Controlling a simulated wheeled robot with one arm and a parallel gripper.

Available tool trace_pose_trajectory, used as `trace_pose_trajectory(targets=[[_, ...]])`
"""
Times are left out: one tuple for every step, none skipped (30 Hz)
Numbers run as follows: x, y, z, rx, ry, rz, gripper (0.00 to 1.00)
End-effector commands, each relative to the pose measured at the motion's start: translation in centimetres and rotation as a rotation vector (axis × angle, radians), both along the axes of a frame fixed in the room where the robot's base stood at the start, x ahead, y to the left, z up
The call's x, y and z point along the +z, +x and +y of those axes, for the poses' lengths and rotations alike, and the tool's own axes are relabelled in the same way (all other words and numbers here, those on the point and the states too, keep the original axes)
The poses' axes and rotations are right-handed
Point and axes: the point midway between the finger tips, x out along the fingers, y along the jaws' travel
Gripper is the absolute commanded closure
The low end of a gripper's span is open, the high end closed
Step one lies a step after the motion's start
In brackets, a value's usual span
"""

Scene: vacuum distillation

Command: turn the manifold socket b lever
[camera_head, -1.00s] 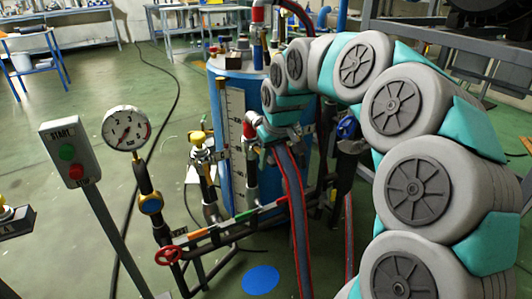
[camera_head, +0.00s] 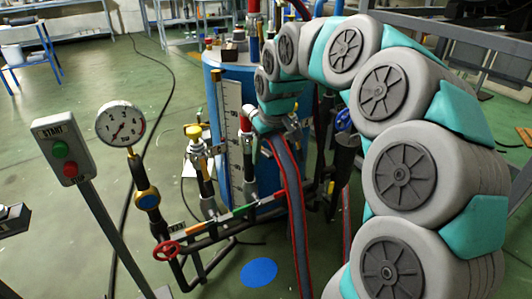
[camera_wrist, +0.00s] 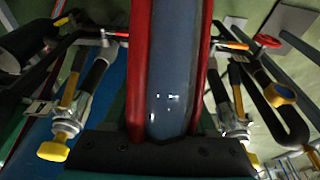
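The manifold pipe (camera_head: 208,225) runs low across the middle of the head view, with orange, green (camera_head: 243,211) and red coloured parts. Upright sockets stand on it: a yellow-capped one (camera_head: 194,133) and one beside it (camera_head: 248,170). I cannot tell which part is the socket b lever. My gripper (camera_head: 274,122) is above and near the sockets, at the end of my bent arm; its finger state is unclear. In the wrist view a broad grey-blue strip with red edges (camera_wrist: 168,70) fills the middle and hides what is behind. Yellow caps (camera_wrist: 58,146) show either side.
A blue tank (camera_head: 211,80) with a white scale stands behind the manifold. A pressure gauge (camera_head: 121,124) and a START/STOP box (camera_head: 62,150) stand at left. A red handwheel (camera_head: 166,251) is at the manifold's left end.

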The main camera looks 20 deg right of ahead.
Motion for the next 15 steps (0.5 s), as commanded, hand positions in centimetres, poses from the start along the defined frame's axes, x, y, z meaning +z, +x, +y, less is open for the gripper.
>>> trace_pose_trajectory(targets=[[0.0, 0.0, 0.0, 0.000, 0.000, 0.000, 0.43], [0.0, 0.0, 0.0, 0.000, 0.000, 0.000, 0.43], [0.0, 0.0, 0.0, 0.000, 0.000, 0.000, 0.43], [0.0, 0.0, 0.0, 0.000, 0.000, -0.001, 0.43], [0.0, 0.0, 0.0, 0.000, 0.000, 0.000, 0.43], [0.1, 0.0, 0.0, 0.000, 0.000, -0.001, 0.43], [0.1, 0.0, 0.0, 0.000, 0.000, 0.000, 0.43], [0.2, 0.0, 0.0, 0.000, -0.001, -0.001, 0.43], [0.4, -0.1, 0.0, 0.000, -0.001, -0.001, 0.43], [0.6, -0.1, -0.1, 0.000, -0.001, 0.000, 0.43], [0.9, -0.2, -0.1, 0.000, -0.001, 0.000, 0.43], [1.3, -0.3, -0.1, -0.001, -0.001, 0.000, 0.43], [1.6, -0.4, -0.1, -0.001, 0.000, -0.001, 0.43], [2.0, -0.4, -0.1, -0.001, 0.000, -0.003, 0.43], [2.7, -0.5, -0.2, -0.001, 0.001, -0.007, 0.43]])
